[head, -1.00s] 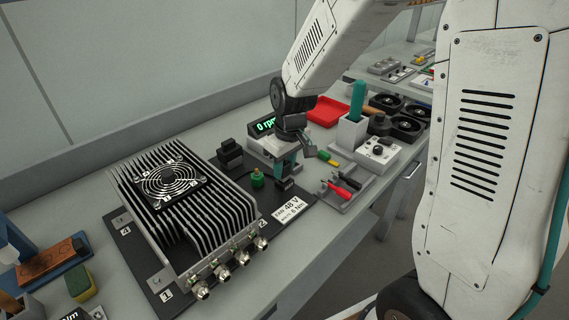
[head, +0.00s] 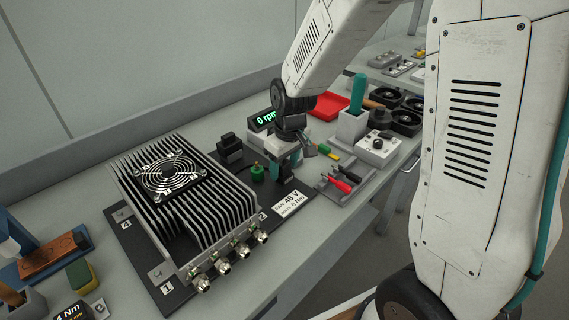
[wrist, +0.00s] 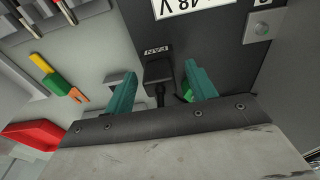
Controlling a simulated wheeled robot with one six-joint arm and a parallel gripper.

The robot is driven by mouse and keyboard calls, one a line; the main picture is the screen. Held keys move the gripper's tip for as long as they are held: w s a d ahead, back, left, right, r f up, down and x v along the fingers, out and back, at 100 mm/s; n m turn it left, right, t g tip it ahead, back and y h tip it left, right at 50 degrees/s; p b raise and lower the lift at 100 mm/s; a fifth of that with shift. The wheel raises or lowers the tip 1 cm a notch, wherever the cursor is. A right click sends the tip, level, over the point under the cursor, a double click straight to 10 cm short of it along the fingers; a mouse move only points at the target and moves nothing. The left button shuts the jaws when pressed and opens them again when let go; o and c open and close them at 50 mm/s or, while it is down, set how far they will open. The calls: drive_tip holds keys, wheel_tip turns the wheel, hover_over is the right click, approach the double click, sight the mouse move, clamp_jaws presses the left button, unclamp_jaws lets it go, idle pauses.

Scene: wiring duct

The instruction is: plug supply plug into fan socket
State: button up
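My gripper (wrist: 161,86) is open, its two teal fingers on either side of a black block with a cable (wrist: 158,70), which looks like the supply plug. A gap shows between the block and each finger. The block sits at the white FAN label (wrist: 158,49) on the dark plate, where the fan socket would be. The socket itself is hidden, so I cannot tell how far the plug is in. In the head view my gripper (head: 283,165) is low over the plate, beside a green cylindrical part (head: 257,172).
A finned heat-sink unit with a fan (head: 180,200) stands left of my gripper. A black block (head: 230,147) is behind. A tray with red and black probes (head: 340,183), a grey box with a knob (head: 378,149) and a red tray (head: 328,107) lie to the right.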

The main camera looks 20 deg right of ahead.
sight(288, 164)
drive_tip(key=r, duration=0.7)
drive_tip(key=shift+s+d+r, duration=0.2)
drive_tip(key=shift+s+r, duration=0.2)
drive_tip(key=shift+s, duration=0.1)
drive_tip(key=s+d+r+m, duration=0.1)
drive_tip(key=s+r, duration=0.2)
drive_tip(key=s, duration=0.5)
drive_tip(key=s+r+m, duration=0.2)
drive_tip(key=s+r, duration=0.2)
drive_tip(key=s, duration=0.4)
drive_tip(key=s+d+r+m, duration=0.1)
drive_tip(key=s+r, duration=0.2)
drive_tip(key=s, duration=0.6)
drive_tip(key=shift+d+r+m+h, duration=0.2)
drive_tip(key=shift+d+m+h, duration=0.1)
drive_tip(key=shift+d, duration=0.05)
